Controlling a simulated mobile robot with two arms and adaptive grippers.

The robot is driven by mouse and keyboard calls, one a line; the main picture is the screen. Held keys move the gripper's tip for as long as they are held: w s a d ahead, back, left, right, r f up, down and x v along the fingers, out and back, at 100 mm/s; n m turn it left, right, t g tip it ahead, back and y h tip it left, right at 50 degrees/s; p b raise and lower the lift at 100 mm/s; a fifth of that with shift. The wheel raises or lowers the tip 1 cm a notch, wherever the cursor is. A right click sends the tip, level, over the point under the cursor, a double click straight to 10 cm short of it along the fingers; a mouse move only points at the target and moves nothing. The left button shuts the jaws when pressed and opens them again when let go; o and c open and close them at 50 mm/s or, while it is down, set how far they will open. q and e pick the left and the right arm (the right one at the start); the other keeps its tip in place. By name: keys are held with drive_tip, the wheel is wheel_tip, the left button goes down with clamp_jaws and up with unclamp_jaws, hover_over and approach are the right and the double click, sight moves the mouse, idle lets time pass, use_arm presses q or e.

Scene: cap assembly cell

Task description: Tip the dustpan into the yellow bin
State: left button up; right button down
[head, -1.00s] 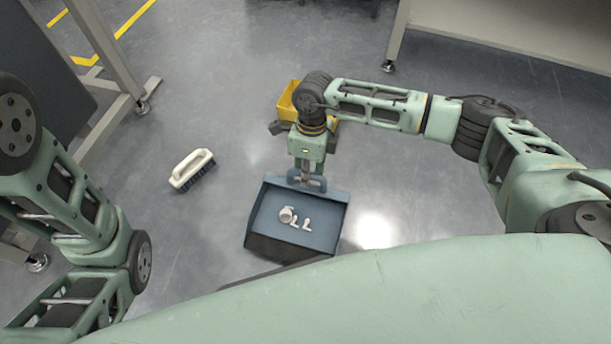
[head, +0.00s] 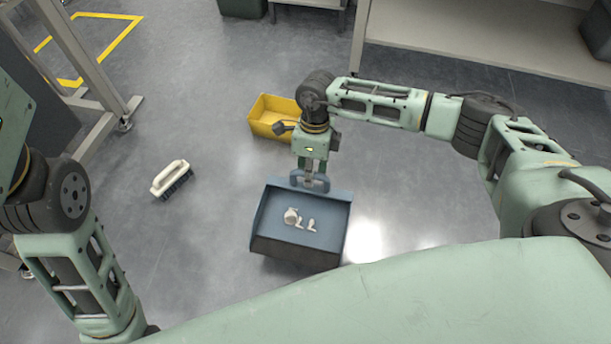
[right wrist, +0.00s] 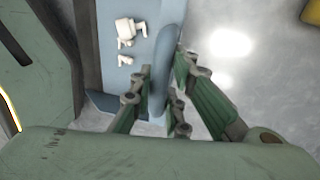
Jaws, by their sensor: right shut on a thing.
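The blue-grey dustpan (head: 279,220) is in the middle of the head view, with a few small white pieces (head: 297,218) lying in it. My right gripper (head: 309,180) is shut on the dustpan's handle. The right wrist view shows the handle (right wrist: 166,80) between the fingers (right wrist: 160,100) and the white pieces (right wrist: 127,32) beside it. The yellow bin (head: 268,122) stands on the floor just beyond the dustpan, partly hidden by my right wrist. My left arm shows at the left of the head view, but its gripper is out of view.
A cream brush (head: 170,178) with dark bristles lies on the floor left of the dustpan. A metal frame leg (head: 100,95) stands at the left and a bench (head: 470,45) at the back right. A dark green container (head: 243,7) is at the far back.

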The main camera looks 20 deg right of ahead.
drive_tip(key=shift+s+d+r+p, duration=0.1)
drive_tip(key=shift+d+r+p, duration=0.1)
drive_tip(key=shift+r+p, duration=0.4)
drive_tip(key=shift+r+g+y+p, duration=0.3)
drive_tip(key=shift+r+g+p, duration=0.1)
drive_tip(key=shift+r, duration=0.7)
